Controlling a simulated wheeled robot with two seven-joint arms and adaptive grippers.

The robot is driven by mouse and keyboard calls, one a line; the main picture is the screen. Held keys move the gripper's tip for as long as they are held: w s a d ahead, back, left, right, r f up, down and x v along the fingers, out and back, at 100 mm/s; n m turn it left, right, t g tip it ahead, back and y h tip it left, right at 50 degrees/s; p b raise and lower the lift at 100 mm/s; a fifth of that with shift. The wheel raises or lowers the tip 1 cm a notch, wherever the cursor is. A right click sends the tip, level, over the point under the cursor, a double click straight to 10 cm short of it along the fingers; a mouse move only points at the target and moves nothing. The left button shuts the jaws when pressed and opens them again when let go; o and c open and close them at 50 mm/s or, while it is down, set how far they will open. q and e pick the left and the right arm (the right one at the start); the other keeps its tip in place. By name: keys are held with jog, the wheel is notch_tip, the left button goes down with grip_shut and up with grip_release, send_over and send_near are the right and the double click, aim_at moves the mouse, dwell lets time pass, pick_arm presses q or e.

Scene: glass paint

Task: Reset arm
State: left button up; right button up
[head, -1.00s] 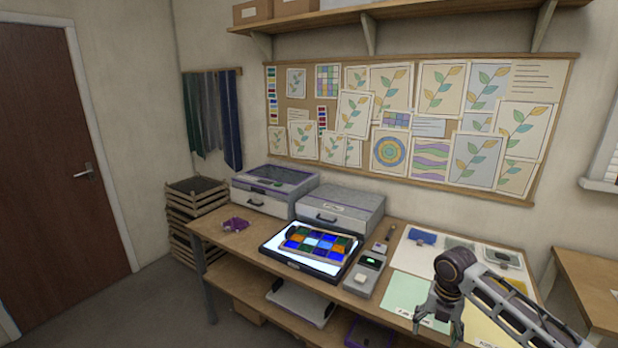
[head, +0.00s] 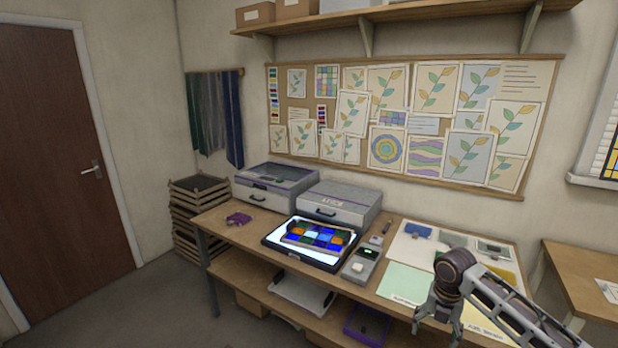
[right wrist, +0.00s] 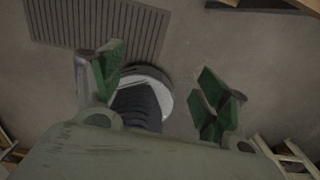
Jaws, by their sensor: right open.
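My right gripper (head: 436,312) hangs at the lower right in the head view, in front of the workbench's right part, with its arm coming in from the right. In the right wrist view its green-padded fingers (right wrist: 158,88) are spread apart with nothing between them. Behind them I see grey floor (right wrist: 230,40) and a round dark and white object that I cannot make out for sure. My left arm and gripper are not in view.
The workbench (head: 222,232) holds a lit panel (head: 274,241) with a coloured glass piece (head: 318,236), a small device (head: 361,264), two grey cases (head: 340,204) and sheets (head: 405,282). A side table (head: 580,275) stands at the right. Floor at the left is free.

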notch_tip(320, 180, down, 20)
jog(key=w+d+m+t, duration=0.1)
jog(key=w+m+t, duration=0.1)
jog(key=m, duration=0.7)
jog(key=s+d+f+m, duration=0.1)
jog(key=s+f+m, duration=0.35)
jog(key=f, duration=0.45)
jog(key=s+f+m, duration=0.3)
jog(key=s+f, duration=0.2)
jog(key=f, duration=0.5)
jog(key=s+a+f+m, duration=0.25)
jog(key=s+f, duration=0.35)
jog(key=s, duration=0.3)
jog(key=s+a+f+m, duration=0.1)
jog(key=s+f+m, duration=0.2)
jog(key=s+f, duration=0.4)
jog(key=s+a+f+m, duration=0.15)
jog(key=s+f, duration=0.25)
jog(key=s, duration=0.6)
jog(key=s+a+f+m, duration=0.1)
jog(key=s+a+f, duration=0.1)
jog(key=s, duration=0.5)
jog(key=s+a+f+m+g, duration=0.1)
jog(key=s+a+m, duration=0.1)
jog(key=s, duration=0.5)
jog(key=shift+s+a+f, duration=0.25)
jog(key=shift+a+f, duration=0.1)
jog(key=shift+m, duration=0.25)
